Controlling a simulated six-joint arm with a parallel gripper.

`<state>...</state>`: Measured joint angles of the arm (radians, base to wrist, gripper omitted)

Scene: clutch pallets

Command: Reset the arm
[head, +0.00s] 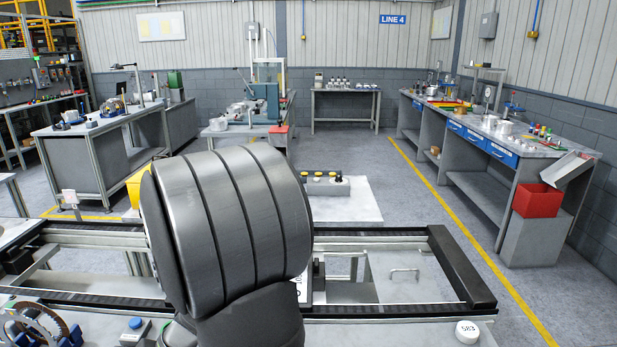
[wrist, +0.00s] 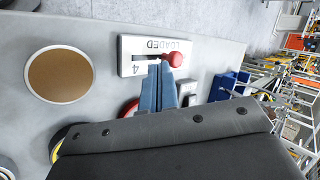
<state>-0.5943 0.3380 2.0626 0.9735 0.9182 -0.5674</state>
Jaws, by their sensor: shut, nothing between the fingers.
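My gripper (wrist: 165,68) shows in the wrist view as two narrow blue-grey fingers, shut together with nothing between them. The fingertips are at a red knob (wrist: 174,59) on a white plate (wrist: 128,63) with a slot, marked "LOADED" and "4"; I cannot tell if they touch it. The print appears upside down. My dark wrist housing fills the lower part of this view. In the head view, my thick grey arm link stands in the middle and hides part of the bench; the gripper is not visible there.
A blue block (wrist: 228,84) and a brown disc (wrist: 59,75) flank the plate. In the head view, a dark-railed conveyor frame (head: 462,265) crosses the front. A white puck (head: 467,331) sits at front right and a toothed ring (head: 30,328) at front left. Workbenches stand farther back.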

